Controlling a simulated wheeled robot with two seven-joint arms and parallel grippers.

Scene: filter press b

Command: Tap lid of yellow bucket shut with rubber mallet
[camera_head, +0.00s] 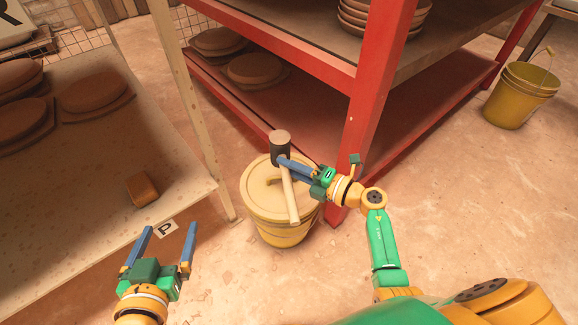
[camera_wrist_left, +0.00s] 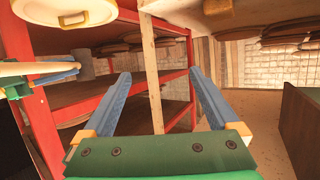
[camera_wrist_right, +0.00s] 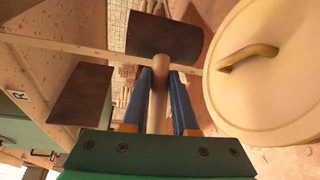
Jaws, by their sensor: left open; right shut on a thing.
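The yellow bucket (camera_head: 283,232) stands on the floor between the pale shelf and the red rack. Its cream lid (camera_head: 259,190) lies on top; the lid and its curved handle (camera_wrist_right: 247,54) show large at the right in the right wrist view. Whether the lid is fully seated I cannot tell. My right gripper (camera_head: 286,164) is shut on the wooden handle of the rubber mallet (camera_head: 280,150). The mallet's dark head (camera_wrist_right: 165,37) is beyond the fingertips, over the lid's far side in the head view. My left gripper (camera_head: 170,229) is open and empty, left of the bucket.
The pale shelf (camera_head: 90,205) on the left holds brown round pieces and a small brown block (camera_head: 142,189). The red rack (camera_head: 360,110) stands close behind the bucket. Another yellow bucket (camera_head: 520,95), without a lid, is far right.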

